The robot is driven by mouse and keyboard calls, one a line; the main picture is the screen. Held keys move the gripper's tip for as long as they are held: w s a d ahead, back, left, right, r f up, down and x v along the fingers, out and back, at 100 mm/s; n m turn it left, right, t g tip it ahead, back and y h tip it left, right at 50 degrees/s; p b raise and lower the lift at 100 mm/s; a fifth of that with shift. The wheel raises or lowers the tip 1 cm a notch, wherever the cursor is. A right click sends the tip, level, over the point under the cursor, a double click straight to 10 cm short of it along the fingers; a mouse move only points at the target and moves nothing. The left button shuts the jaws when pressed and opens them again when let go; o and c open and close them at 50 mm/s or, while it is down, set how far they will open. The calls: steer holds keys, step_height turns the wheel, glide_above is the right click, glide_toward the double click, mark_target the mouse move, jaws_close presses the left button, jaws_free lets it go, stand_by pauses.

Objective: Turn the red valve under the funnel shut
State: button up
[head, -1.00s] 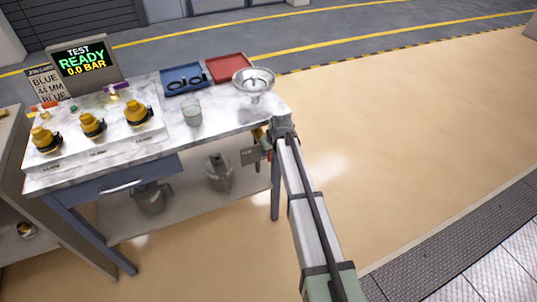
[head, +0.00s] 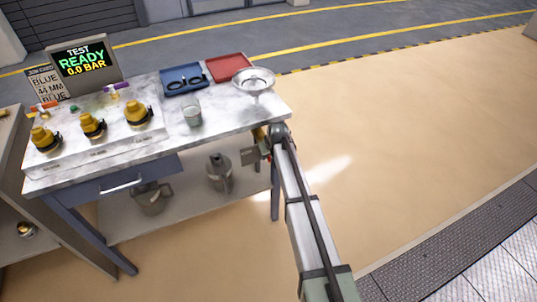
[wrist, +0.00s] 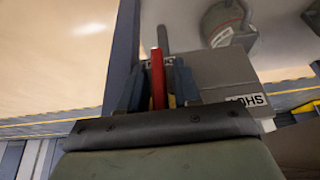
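The silver funnel (head: 253,82) sits at the right end of the marble-topped bench in the head view. My gripper (head: 262,142) is below it, at the bench's right edge, and hides most of the valve there. In the wrist view the red valve lever (wrist: 158,78) stands between the two fingers of my gripper (wrist: 158,85). The fingers are apart, one on each side of the lever, with gaps that seem to remain. I cannot tell whether either finger touches it. The valve's body is mostly hidden.
A grey labelled box (wrist: 228,80) is right beside the fingers in the wrist view. The bench leg (head: 275,190) is close to my gripper. A jug (head: 219,172) stands on the lower shelf. A glass beaker (head: 192,112) is on the top. The floor to the right is clear.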

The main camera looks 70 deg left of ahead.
steer(key=shift+c, duration=1.4)
steer(key=shift+g, duration=0.3)
steer(key=g, duration=0.3)
steer(key=shift+s+m, duration=0.25)
steer(key=shift+m, duration=0.15)
steer(key=shift+s+r+m+g+y, duration=0.25)
steer(key=shift+r+m+g+y, duration=0.25)
steer(key=shift+g, duration=1.65)
steer(key=shift+s+r+m+g+y, duration=0.3)
steer(key=shift+m+g, duration=0.4)
steer(key=shift+g, duration=1.4)
steer(key=shift+s+r+m+g+y, duration=0.25)
steer(key=shift+m+g+y, duration=0.3)
steer(key=shift+g, duration=1.6)
